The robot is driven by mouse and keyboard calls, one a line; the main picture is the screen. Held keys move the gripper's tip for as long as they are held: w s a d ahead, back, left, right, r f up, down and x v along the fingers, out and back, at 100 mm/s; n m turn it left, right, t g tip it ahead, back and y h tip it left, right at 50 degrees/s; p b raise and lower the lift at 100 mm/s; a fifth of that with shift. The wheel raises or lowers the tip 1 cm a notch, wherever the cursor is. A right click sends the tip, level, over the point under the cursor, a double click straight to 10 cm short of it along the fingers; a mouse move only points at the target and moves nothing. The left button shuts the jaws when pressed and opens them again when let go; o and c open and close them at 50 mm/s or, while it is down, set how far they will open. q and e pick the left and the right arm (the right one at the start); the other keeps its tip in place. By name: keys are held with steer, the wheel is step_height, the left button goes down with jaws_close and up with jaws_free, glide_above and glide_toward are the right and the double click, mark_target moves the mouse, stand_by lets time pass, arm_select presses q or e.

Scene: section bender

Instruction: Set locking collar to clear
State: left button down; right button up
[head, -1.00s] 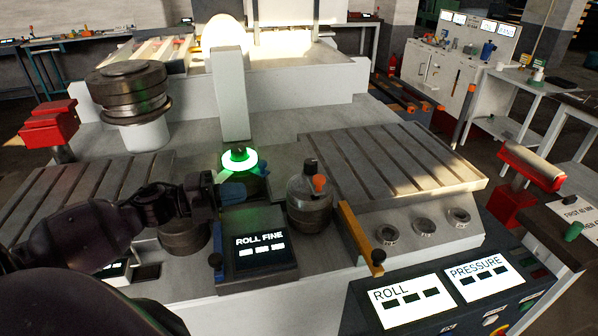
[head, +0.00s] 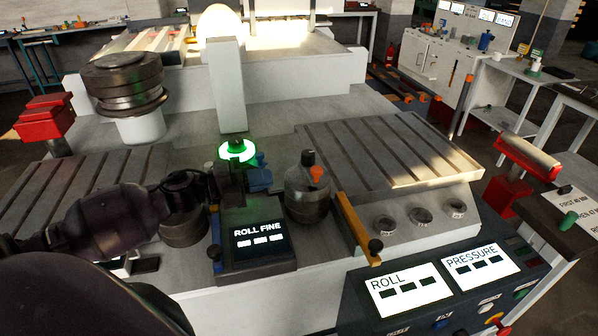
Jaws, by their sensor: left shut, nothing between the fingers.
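No label tells which part is the locking collar. My left gripper (head: 238,180) is shut and empty, just below the ring and close to the blue part. It hides part of the mount under the ring; I cannot tell whether it touches. My right gripper is not in view.
A dark round body with an orange tab (head: 316,174) stands right of the gripper, beside a yellow bar (head: 357,228). A white upright post (head: 226,85) rises behind the ring. The slotted plate (head: 390,150) at right is clear. ROLL and PRESSURE displays sit at front right.

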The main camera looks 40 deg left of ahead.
mark_target(314, 171)
arm_select(q)
steer(key=x, duration=0.8)
steer(key=shift+p, duration=0.4)
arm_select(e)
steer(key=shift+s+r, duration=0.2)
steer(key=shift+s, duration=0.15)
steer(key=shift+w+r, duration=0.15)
